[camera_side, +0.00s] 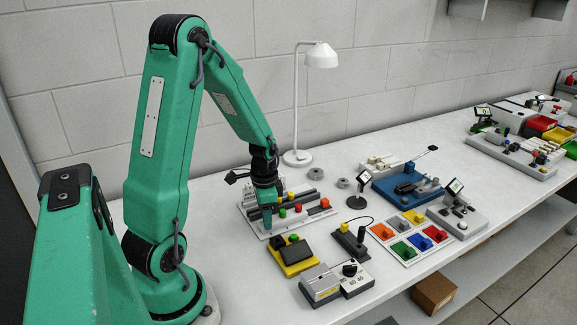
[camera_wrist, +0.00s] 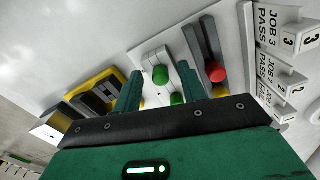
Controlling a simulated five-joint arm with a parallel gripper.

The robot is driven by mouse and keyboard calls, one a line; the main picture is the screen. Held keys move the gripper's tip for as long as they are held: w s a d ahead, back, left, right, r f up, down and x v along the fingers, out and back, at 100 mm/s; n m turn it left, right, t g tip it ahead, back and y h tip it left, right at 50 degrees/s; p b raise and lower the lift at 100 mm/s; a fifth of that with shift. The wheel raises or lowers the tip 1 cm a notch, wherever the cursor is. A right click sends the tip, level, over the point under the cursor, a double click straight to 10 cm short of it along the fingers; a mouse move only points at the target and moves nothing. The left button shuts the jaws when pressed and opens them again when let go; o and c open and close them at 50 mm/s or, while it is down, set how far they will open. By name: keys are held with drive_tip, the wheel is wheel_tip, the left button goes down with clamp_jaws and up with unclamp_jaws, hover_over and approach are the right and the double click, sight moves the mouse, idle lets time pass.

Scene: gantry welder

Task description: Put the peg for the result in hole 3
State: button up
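My gripper (camera_wrist: 160,80) is open, its two dark green fingers pointing down over the white peg board (camera_side: 272,236). In the wrist view one green peg (camera_wrist: 160,74) stands in the gap near the fingertips, and another green peg (camera_wrist: 177,99) shows partly behind the gripper body. I cannot tell whether a finger touches either. A red peg (camera_wrist: 216,72) and a yellow peg (camera_wrist: 221,91) sit along a dark rail (camera_wrist: 205,45) to the right. White cards (camera_wrist: 286,40) reading JOB and PASS stand beside it. Hole 3 cannot be made out.
A yellow block with a dark top (camera_side: 295,255) and a grey box (camera_side: 322,284) stand in front of the board. A lamp (camera_side: 298,158) stands behind.

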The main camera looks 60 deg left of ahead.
drive_tip(key=shift+r, duration=0.15)
drive_tip(key=shift+r, duration=3.8)
drive_tip(key=shift+w+d+r, duration=0.1)
drive_tip(key=shift+d+r, duration=0.3)
drive_tip(key=s+d+r+n+t, duration=0.1)
drive_tip(key=s+d+r+t, duration=0.1)
drive_tip(key=d+r, duration=0.4)
drive_tip(key=s+d+r+n+t, duration=0.2)
drive_tip(key=s+d+r+t, duration=0.1)
drive_tip(key=d+r, duration=0.4)
drive_tip(key=shift+s+d+r+t, duration=0.25)
drive_tip(key=shift+s+d, duration=0.35)
drive_tip(key=shift+d, duration=1.25)
drive_tip(key=shift+f, duration=0.1)
drive_tip(key=shift+c, duration=0.2)
